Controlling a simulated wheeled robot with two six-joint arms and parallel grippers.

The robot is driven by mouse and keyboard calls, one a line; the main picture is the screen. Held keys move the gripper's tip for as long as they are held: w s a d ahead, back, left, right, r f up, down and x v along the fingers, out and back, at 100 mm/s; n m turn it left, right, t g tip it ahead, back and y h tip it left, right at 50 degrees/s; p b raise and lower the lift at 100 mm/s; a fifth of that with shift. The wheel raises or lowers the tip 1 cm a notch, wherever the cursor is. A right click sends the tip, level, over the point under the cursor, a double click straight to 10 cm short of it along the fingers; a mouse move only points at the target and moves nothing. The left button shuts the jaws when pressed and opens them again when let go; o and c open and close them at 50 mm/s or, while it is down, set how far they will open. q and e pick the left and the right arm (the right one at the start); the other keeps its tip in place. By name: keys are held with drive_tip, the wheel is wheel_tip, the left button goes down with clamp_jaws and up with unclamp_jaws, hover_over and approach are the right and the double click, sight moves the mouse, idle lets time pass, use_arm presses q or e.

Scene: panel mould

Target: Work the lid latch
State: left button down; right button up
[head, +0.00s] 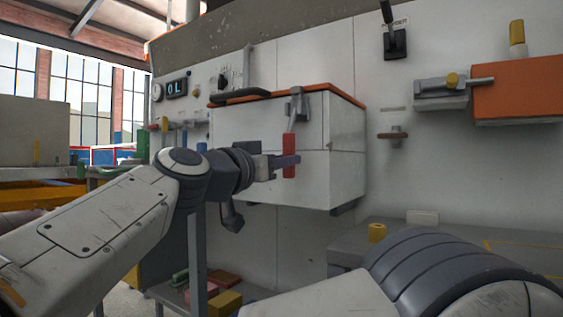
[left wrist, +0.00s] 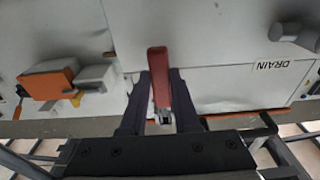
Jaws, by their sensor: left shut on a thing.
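The lid latch (head: 297,103) is a grey metal clamp with a red handle (head: 289,143) hanging down, on the front of a white box (head: 240,130) with an orange-edged lid (head: 318,89). The lid lies flat on the box. My left gripper (head: 286,162) reaches in from the left and is shut on the red handle. In the left wrist view the red handle (left wrist: 158,72) stands between the two dark fingers of my left gripper (left wrist: 161,90). Of my right arm only a link shows at the lower right; its gripper is out of view.
An orange box with a grey bolt (head: 452,82) is on the wall to the right. A dark lever switch (head: 395,42) sits above. Coloured blocks (head: 225,302) lie on a low shelf below.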

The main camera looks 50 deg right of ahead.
use_arm(q)
drive_tip(key=c, duration=0.6)
unclamp_jaws()
drive_tip(key=shift+w+d+f, duration=0.1)
drive_tip(key=shift+w, duration=0.05)
drive_tip(key=shift+c, duration=0.2)
drive_tip(key=s+a+f+b, duration=0.1)
drive_tip(key=a+b, duration=0.4)
drive_tip(key=a, duration=0.5)
drive_tip(key=shift+a+b, duration=0.2)
drive_tip(key=shift+b, duration=0.1)
drive_tip(key=shift+s, duration=0.1)
